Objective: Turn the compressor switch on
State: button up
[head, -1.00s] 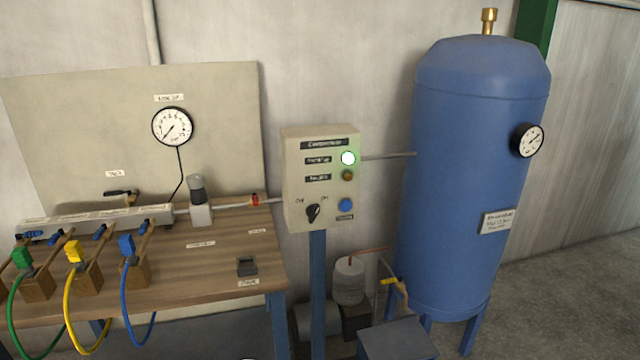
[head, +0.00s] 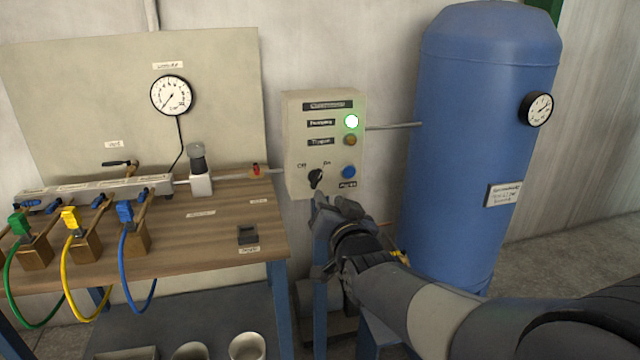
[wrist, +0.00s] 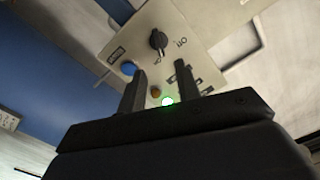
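The grey control box (head: 292,130) stands on a blue post, with a black rotary switch (head: 316,178) at its lower left between an "Off" label on the left and an "On" label on the right. Its exact angle is hard to read in the head view. My gripper (head: 333,203) is just below and in front of the switch. In the wrist view, the two fingers of my gripper (wrist: 160,78) are apart with nothing held between them. The switch (wrist: 158,40) shows beyond the fingertips there, apart from them.
A green lamp (head: 351,121) on the box is lit, with an amber lamp (head: 350,140) and a blue button (head: 348,172) below it. The blue tank (head: 470,140) stands to the right. A wooden bench (head: 215,225) with hoses and a gauge is to the left.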

aim_at(318, 179)
jog(key=x, duration=0.9)
jog(key=shift+p, duration=0.35)
jog(key=shift+c, duration=0.3)
grip_shut()
